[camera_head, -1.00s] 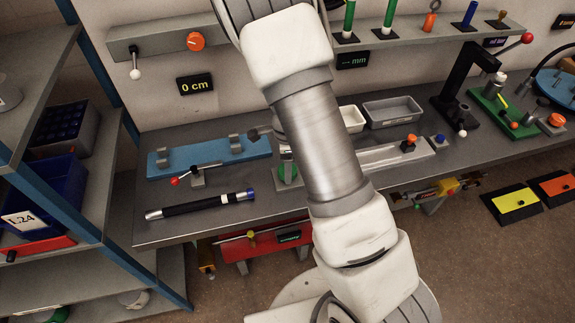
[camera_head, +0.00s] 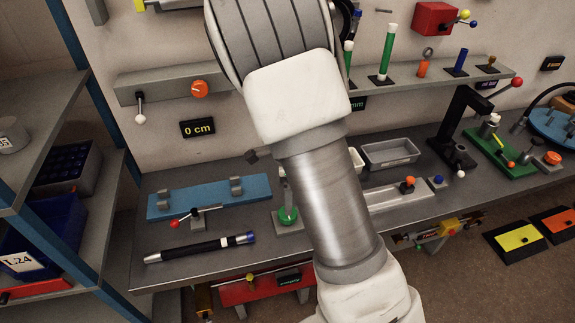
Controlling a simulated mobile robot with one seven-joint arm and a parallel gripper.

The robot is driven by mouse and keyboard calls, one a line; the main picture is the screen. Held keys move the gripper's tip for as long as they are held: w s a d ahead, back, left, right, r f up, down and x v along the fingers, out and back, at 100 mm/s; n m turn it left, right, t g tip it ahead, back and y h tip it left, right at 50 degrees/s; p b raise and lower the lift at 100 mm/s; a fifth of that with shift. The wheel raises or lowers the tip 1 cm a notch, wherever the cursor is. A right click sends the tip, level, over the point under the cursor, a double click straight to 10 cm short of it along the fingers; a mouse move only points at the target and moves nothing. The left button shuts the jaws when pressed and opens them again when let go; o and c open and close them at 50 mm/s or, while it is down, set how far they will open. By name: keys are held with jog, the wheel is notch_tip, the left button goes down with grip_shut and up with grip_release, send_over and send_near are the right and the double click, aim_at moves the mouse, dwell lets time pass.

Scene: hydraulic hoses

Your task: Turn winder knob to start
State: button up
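An orange round knob (camera_head: 200,89) with a pale pointer line sits on a grey wall-mounted bar (camera_head: 160,84). It looks like the winder knob, though no label naming it is readable. A lever with a white ball end (camera_head: 140,118) hangs from the bar's left part. A black display (camera_head: 197,128) below the bar reads "0 cm". My arm crosses the middle of the view, to the right of the knob, and hides the bar's right end. I cannot make out my gripper; it seems hidden behind my arm.
The workbench (camera_head: 180,265) holds a blue fixture (camera_head: 180,203), a red-ball lever (camera_head: 174,223), a black hose piece (camera_head: 200,248) and a grey tray (camera_head: 390,153). Shelving (camera_head: 75,120) stands at the left. The wall space directly around the knob is unobstructed.

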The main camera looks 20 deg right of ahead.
notch_tip(320, 180, up, 10)
jog(key=shift+p, duration=0.4)
